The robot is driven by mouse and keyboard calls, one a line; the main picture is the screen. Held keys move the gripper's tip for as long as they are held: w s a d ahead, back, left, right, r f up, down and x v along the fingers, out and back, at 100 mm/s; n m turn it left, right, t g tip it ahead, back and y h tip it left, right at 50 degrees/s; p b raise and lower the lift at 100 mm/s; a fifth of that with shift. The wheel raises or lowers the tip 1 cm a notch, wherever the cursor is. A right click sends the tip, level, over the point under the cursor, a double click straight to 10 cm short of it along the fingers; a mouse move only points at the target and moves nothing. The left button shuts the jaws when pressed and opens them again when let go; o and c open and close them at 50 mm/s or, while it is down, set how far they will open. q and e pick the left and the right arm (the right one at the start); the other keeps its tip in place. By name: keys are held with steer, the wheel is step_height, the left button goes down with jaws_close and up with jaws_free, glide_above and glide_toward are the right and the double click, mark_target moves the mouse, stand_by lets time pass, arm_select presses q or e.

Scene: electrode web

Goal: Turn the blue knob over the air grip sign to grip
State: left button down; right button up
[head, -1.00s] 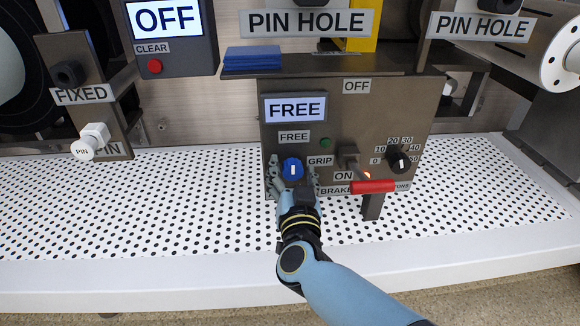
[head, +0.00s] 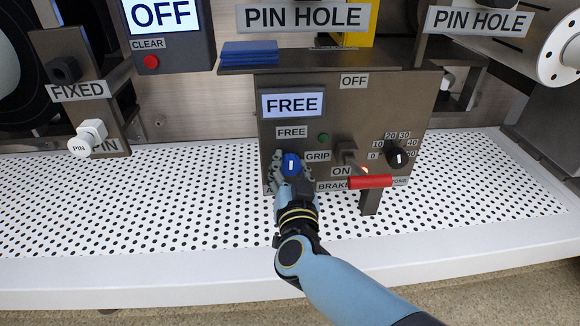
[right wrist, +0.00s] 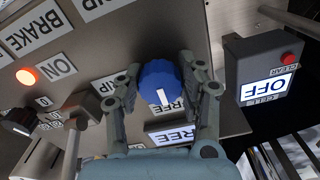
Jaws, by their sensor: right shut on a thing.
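The blue knob (head: 291,164) sits on the dark control panel (head: 340,108), below the FREE label (head: 292,132) and left of the GRIP label (head: 317,156). Its white mark points up toward FREE in the head view. The display (head: 292,103) above reads FREE. My right gripper (head: 291,172) is shut on the knob, one finger on each side. In the right wrist view the blue knob (right wrist: 160,84) lies between the fingers of my right gripper (right wrist: 157,88). The sign under the knob is mostly hidden by my gripper. My left gripper is not in view.
A red-handled brake lever (head: 370,181) sticks out to the right of the knob, beside a lit lamp. A black tension dial (head: 396,157) is farther right. Blue pads (head: 249,53) lie on the shelf above. The perforated white table (head: 150,215) is clear at left.

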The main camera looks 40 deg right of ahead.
steer(key=shift+m, duration=0.4)
steer(key=m+p, duration=0.1)
steer(key=m, duration=0.2)
steer(key=shift+r+m, duration=0.1)
steer(key=shift+m, duration=0.2)
steer(key=m, duration=0.2)
steer(key=shift+a+m+p, duration=0.1)
steer(key=shift+m+p, duration=0.2)
steer(key=shift+p, duration=0.05)
steer(key=m, duration=0.2)
steer(key=shift+m, duration=0.4)
steer(key=m, duration=0.2)
steer(key=shift+m, duration=0.3)
steer(key=m, duration=0.2)
steer(key=shift+m, duration=0.3)
steer(key=shift+m+b, duration=0.4)
steer(key=shift+m, duration=0.4)
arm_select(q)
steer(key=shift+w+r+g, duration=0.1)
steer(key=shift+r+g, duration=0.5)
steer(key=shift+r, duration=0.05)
arm_select(e)
steer(key=shift+m, duration=0.3)
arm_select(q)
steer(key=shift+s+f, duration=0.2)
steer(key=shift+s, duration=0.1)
